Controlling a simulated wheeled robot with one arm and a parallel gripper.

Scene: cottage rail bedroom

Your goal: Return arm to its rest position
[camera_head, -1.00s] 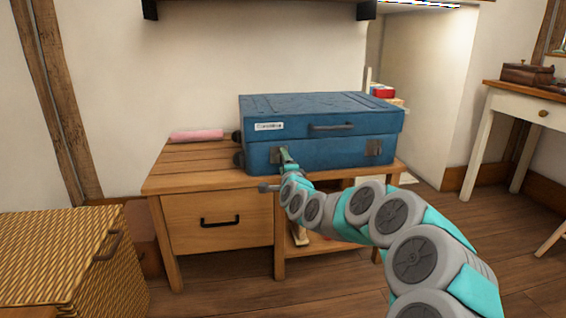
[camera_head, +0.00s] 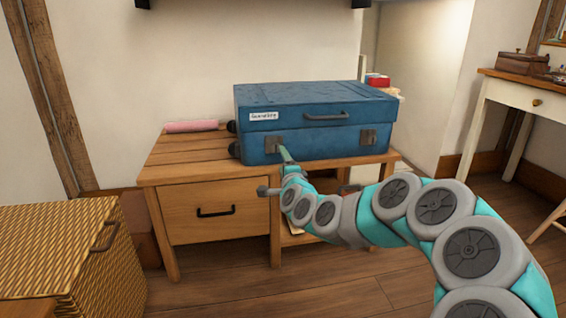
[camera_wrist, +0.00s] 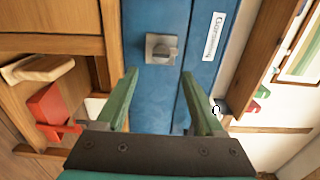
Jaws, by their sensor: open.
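My gripper (camera_wrist: 160,98) is open in the wrist view, with its two green fingers spread and nothing between them. Ahead of the fingers is the blue suitcase (camera_wrist: 150,90) with a square metal latch (camera_wrist: 161,48). In the head view my gripper (camera_head: 285,154) is in front of the left latch of the blue suitcase (camera_head: 310,105). I cannot tell whether a fingertip touches the case. My arm reaches in from the lower right.
The suitcase lies on a wooden cabinet (camera_head: 165,172) with a drawer and an open shelf. A pink roll (camera_head: 191,126) lies behind left. A wicker chest (camera_head: 60,250) stands at the left, a white desk (camera_head: 510,96) at the right. Floor (camera_head: 350,290) shows in front.

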